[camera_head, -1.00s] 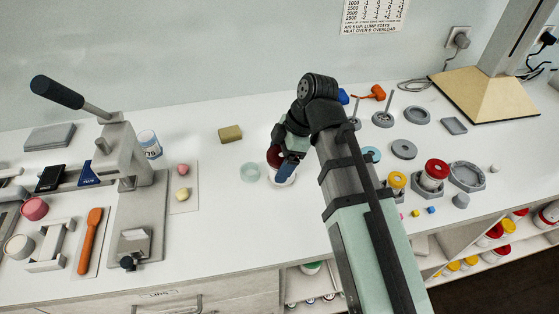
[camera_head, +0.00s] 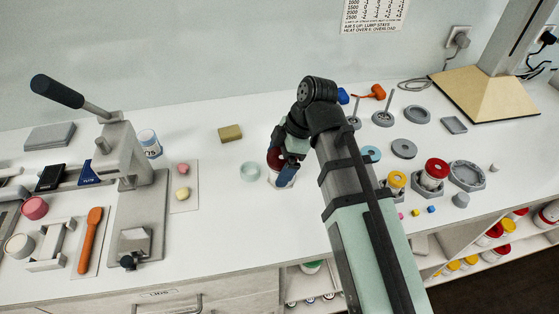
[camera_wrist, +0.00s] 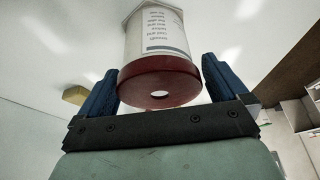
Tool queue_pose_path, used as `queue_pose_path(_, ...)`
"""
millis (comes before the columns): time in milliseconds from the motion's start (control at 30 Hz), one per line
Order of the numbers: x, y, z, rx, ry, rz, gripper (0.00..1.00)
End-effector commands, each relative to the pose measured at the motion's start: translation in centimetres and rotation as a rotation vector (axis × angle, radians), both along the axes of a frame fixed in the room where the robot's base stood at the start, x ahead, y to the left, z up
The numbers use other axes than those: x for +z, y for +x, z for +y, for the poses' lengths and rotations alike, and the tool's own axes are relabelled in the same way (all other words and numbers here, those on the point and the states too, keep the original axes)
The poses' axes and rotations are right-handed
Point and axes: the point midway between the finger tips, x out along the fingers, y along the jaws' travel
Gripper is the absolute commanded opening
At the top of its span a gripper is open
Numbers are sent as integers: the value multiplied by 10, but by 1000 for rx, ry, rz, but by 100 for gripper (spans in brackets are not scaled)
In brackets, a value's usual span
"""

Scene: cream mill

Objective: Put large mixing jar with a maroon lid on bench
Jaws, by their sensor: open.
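The large mixing jar shows in the wrist view as a white body with a printed label (camera_wrist: 160,35) and a maroon lid (camera_wrist: 158,82) facing the camera. The maroon lid (camera_head: 273,158) also shows in the head view, near the middle of the bench (camera_head: 225,235). My gripper (camera_wrist: 158,68) is open, with one blue finger on each side of the jar and gaps between them and the lid. In the head view my gripper (camera_head: 281,170) is low over the bench and hides much of the jar. Exact contact under the jar is hard to see.
A lever press (camera_head: 125,165) stands left. A red-lidded jar (camera_head: 436,169) and grey fixtures are right of my arm.

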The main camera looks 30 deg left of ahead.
Motion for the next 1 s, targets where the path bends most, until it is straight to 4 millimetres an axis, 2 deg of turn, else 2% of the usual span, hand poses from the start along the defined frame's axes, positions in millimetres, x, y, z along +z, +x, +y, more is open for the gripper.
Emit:
queue_pose_path(167, 15, 5, -3, -2, 1, -1, 100)
queue_pose_path(700, 91, 28, -25, -1, 1, 0, 100)
queue_pose_path(1000, 110, 33, -32, -1, 0, 2, 100)
